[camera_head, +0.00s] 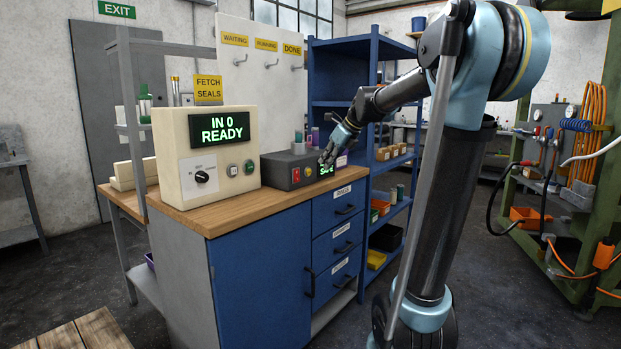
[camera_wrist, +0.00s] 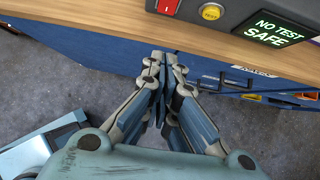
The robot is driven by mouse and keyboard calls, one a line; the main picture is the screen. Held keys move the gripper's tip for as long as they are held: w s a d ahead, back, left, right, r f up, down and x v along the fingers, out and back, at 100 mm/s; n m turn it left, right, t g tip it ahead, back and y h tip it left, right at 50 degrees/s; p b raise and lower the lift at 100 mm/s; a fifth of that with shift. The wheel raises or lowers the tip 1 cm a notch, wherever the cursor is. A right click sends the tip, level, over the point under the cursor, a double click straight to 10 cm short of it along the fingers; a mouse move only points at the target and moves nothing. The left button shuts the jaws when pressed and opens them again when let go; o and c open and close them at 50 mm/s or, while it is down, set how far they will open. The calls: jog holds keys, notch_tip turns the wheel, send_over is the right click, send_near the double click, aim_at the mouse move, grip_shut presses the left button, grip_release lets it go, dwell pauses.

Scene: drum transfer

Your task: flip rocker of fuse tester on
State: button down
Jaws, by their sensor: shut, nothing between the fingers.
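The fuse tester (camera_head: 277,172) is a dark grey box on the wooden bench top; its lower front shows at the top of the wrist view (camera_wrist: 235,8). A red rocker (camera_wrist: 167,5) sits at its front left, cut off by the top edge of the wrist view, and shows small in the head view (camera_head: 295,175). I cannot tell its position. A yellow button and a green display (camera_wrist: 279,28) reading "NO TEST SAFE" are to its right. My gripper (camera_wrist: 165,58) is shut and empty, in front of the bench edge, below the rocker in the wrist view and apart from it.
A cream machine (camera_head: 208,150) with a display reading "IN 0 READY" stands left of the tester. The wooden bench top (camera_head: 235,212) has bare room in front of it. Blue drawers (camera_head: 340,238) are below, and a blue shelf (camera_head: 345,60) stands behind.

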aim_at(297, 176)
jog(key=w+a+r+x, duration=0.1)
jog(key=a+x, duration=0.1)
jog(key=x, duration=1)
jog(key=shift+w, duration=0.3)
jog(key=shift+a, duration=0.1)
